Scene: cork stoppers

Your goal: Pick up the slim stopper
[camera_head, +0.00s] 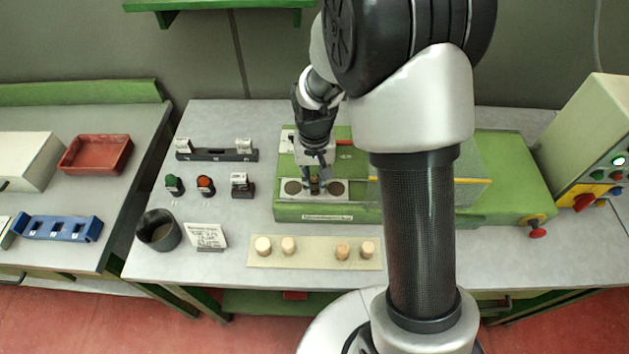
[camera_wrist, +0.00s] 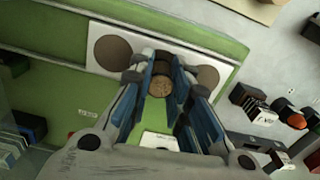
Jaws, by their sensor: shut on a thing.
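My gripper (camera_head: 315,184) points down over the pale plate (camera_head: 290,195) on the green machine. It is shut on a narrow brown cork stopper, the slim stopper (camera_wrist: 161,86), whose round end shows between the blue finger pads in the wrist view. In the head view the stopper is mostly hidden by the fingers. It sits between two dark round discs on the plate, one at the left (camera_head: 293,188) and one at the right (camera_head: 336,188). I cannot tell whether the stopper touches the plate.
Several paler stoppers (camera_head: 263,245) stand on a beige board (camera_head: 315,255) in front of the machine (camera_head: 350,212). A dark cup (camera_head: 158,230), a small sign (camera_head: 206,236) and coloured buttons (camera_head: 205,186) are at the left. A clear guard (camera_head: 470,180) is right of my gripper.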

